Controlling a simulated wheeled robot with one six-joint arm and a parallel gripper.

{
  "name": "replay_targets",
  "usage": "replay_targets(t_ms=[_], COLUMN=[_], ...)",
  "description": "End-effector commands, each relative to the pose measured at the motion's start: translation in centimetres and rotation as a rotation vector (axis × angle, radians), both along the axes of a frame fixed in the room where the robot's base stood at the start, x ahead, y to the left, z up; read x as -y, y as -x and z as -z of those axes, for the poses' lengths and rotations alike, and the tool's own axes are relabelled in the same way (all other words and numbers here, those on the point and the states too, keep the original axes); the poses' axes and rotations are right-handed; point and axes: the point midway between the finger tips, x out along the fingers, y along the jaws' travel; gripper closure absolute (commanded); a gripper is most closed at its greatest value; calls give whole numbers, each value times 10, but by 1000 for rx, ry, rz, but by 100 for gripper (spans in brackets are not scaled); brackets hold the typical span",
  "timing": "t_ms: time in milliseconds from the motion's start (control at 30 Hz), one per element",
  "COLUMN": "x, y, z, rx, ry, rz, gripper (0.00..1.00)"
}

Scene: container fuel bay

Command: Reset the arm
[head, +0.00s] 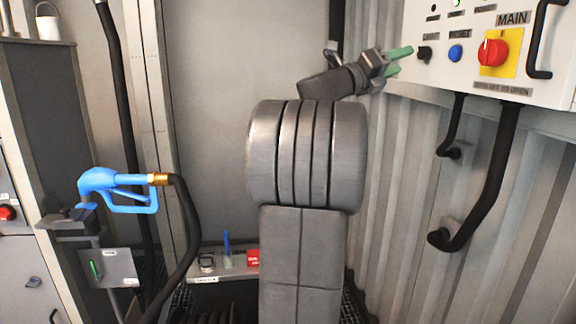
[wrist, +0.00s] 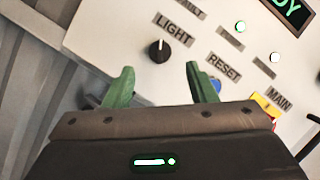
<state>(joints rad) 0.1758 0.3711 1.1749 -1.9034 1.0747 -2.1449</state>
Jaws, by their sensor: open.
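My gripper (head: 398,60) is at the upper right in the head view, at the end of my grey arm. Its two green fingers are apart with nothing between them, in front of the white control panel (head: 487,88). In the wrist view the gripper (wrist: 157,85) also shows open and empty. The black LIGHT knob (wrist: 159,51) appears beyond and between the fingertips. The blue RESET button (wrist: 214,86) is partly hidden behind the right finger. I cannot tell whether a finger touches the panel.
A red MAIN switch (head: 492,52) on a yellow plate and a black handle (head: 541,40) are on the panel. Black conduits (head: 490,180) hang below it. A blue fuel nozzle (head: 118,190) with a black hose sits at left. A low shelf (head: 212,277) holds small items.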

Motion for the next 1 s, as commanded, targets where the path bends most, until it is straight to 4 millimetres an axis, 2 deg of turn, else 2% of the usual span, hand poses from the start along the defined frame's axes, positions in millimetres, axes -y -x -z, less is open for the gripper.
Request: replay_targets(t_ms=[100,300,767,1000], x=[-17,-30,-32,-35], y=[6,10,12,15], z=[7,10,12,34], rx=[1,2,3,15], ry=[0,-1,-3,-34], rz=[-2,-1,-1,-14], gripper=[49,49,49,49])
